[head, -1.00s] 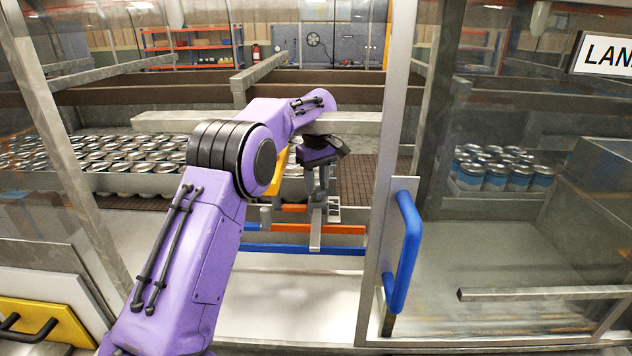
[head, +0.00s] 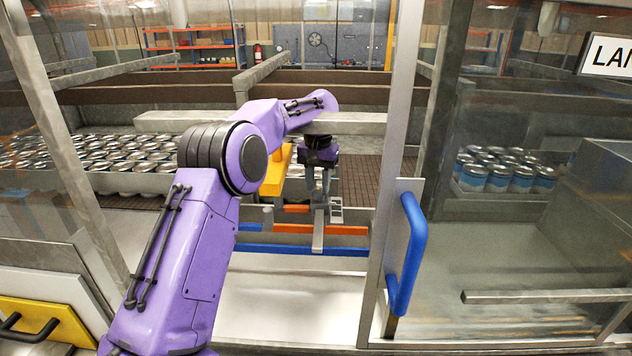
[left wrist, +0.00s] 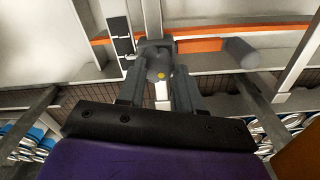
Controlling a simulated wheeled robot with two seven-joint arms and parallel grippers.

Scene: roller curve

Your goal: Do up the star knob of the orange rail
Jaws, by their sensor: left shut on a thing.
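The orange rail (head: 345,229) runs across the machine behind the open door and in front of the brown conveyor. It also shows in the left wrist view (left wrist: 199,45), near the top. My left gripper (head: 322,200) reaches down to it from above. In the left wrist view its two fingers are shut on the grey star knob (left wrist: 159,66), which has a small yellow spot. The fingers cover the knob's sides. In the head view the knob is hidden by the gripper. My right gripper is in neither view.
A blue rail (head: 270,249) runs in front of the orange one. A grey cylinder (left wrist: 241,53) stands beside the gripper. The door with a blue handle (head: 408,255) is at the right. Cans (head: 110,160) stand behind at the left. A yellow part (head: 277,172) is close behind my arm.

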